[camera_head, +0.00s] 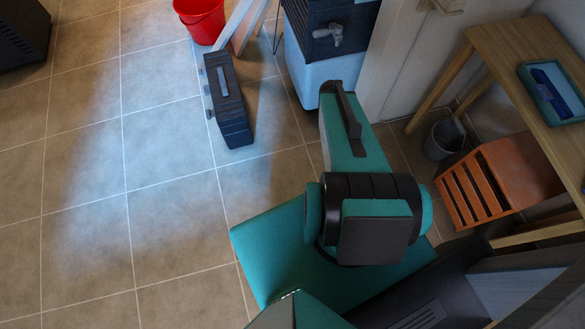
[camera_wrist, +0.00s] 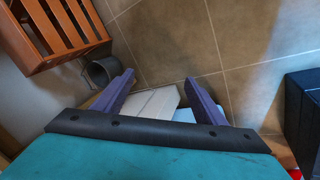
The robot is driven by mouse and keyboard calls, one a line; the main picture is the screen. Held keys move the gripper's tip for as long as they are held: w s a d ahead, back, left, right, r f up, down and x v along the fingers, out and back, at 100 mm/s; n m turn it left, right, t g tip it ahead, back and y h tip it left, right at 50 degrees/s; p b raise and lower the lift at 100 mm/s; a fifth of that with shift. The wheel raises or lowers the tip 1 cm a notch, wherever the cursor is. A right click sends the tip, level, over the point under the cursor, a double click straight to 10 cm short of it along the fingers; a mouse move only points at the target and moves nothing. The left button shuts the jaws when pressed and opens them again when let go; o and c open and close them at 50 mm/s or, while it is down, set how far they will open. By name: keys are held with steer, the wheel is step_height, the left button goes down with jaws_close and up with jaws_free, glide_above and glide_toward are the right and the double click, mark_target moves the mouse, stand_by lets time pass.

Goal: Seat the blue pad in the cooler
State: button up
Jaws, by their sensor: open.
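A dark blue flat piece (camera_head: 548,84), which looks like the blue pad, lies in a teal tray (camera_head: 531,94) on the wooden table at the right. A dark ribbed unit with a grey tap, which seems to be the cooler (camera_head: 328,50), stands at the top centre on a pale blue-white base. I cannot make out a pad slot. My gripper (camera_wrist: 161,87) is open, with two purple fingers apart and nothing between them. It is away from the tray; its fingers are mostly hidden in the head view.
An orange slatted crate (camera_head: 505,178) and a grey bin (camera_head: 445,138) stand by the wooden table (camera_head: 500,45). A long dark box (camera_head: 228,100) lies on the tiles, with a red bucket (camera_head: 200,20) behind it.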

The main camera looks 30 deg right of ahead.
steer(key=s+a+f+n+g+y, duration=0.1)
steer(key=s+a+f+n, duration=0.1)
steer(key=a, duration=0.7)
steer(key=s+a+f+n+g+y, duration=0.1)
steer(key=s+a, duration=0.4)
steer(key=a, duration=0.5)
steer(key=s+a+f+n+g+y, duration=0.2)
steer(key=a+n, duration=0.3)
steer(key=a, duration=0.4)
steer(key=shift+s+a+f, duration=0.3)
steer(key=shift+s+f, duration=0.5)
steer(key=shift+s, duration=0.05)
steer(key=shift+o, duration=0.5)
steer(key=shift+n, duration=0.3)
